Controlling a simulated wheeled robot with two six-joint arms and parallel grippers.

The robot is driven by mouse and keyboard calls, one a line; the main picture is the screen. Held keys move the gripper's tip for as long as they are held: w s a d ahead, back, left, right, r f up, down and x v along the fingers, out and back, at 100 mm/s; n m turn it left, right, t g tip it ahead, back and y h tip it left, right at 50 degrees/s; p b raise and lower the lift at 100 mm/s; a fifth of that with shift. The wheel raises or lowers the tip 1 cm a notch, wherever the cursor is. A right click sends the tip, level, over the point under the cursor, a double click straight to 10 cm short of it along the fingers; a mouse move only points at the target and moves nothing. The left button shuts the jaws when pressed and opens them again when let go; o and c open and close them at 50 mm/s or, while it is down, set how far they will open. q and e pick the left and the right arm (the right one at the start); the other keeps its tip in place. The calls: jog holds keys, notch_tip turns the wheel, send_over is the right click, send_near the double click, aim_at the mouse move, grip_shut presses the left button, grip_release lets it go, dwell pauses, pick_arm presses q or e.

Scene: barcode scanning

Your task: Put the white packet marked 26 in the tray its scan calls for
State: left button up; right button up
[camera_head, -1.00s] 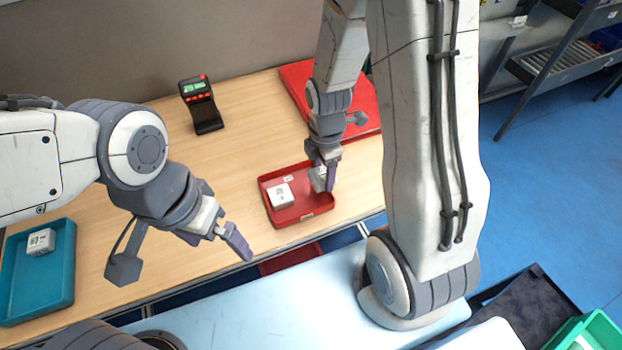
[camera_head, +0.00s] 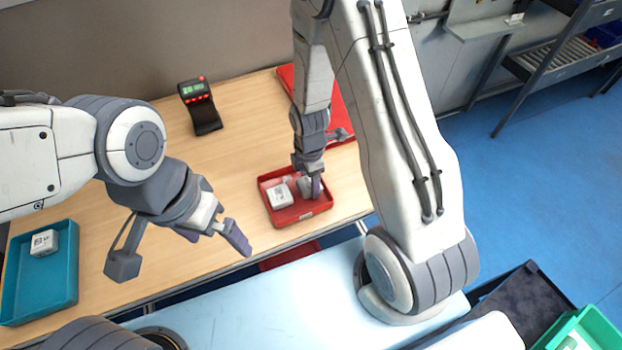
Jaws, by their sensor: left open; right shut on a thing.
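A small red tray (camera_head: 284,220) stands on the wooden table near its front edge. One white packet (camera_head: 279,196) lies in its left part; its dark mark is too small to read. My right gripper (camera_head: 311,190) reaches down into the right part of this tray. It is shut on a white packet (camera_head: 303,184), mostly hidden by the fingers. A teal tray (camera_head: 62,295) at the left holds another white packet (camera_head: 44,242). My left gripper (camera_head: 236,238) is open and empty above the table's front edge. The scanner (camera_head: 201,107) with a lit green display stands at the back.
A larger red surface (camera_head: 343,109) lies at the back right, partly behind my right arm. The table between the scanner and the trays is clear. A green bin (camera_head: 590,325) is at the lower right. A metal rack (camera_head: 553,60) stands at the far right.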

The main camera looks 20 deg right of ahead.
jog(key=o, duration=1.5)
jog(key=shift+f, duration=0.1)
jog(key=shift+r, duration=0.45)
notch_tip(320, 180, up, 12)
jog(key=shift+f+b, duration=0.25)
jog(key=shift+b, duration=0.5)
